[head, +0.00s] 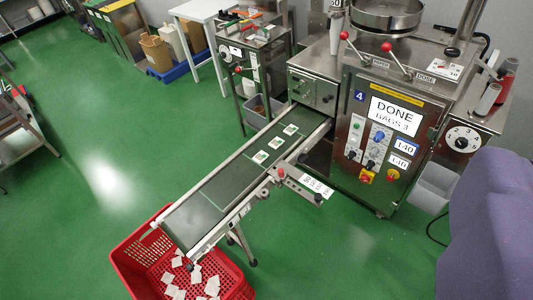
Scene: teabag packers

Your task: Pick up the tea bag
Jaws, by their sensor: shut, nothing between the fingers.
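Three small white tea bags lie flat in a spaced row on the dark conveyor belt (225,187). The nearest tea bag (260,157) is lowest on the belt, the middle tea bag (275,143) is just beyond it, and the far tea bag (290,130) is closest to the machine. Several more white tea bags (179,294) lie loose in a red basket (128,262) under the belt's near end. My gripper is not in view.
The steel packing machine (350,170) stands at the belt's far end, its screen reading "DONE BAGS 3". A side rail (222,226) runs along the belt. A white table (205,10) stands behind. Green floor (75,210) is clear at left. A large unidentified purple shape (490,235) fills the lower right.

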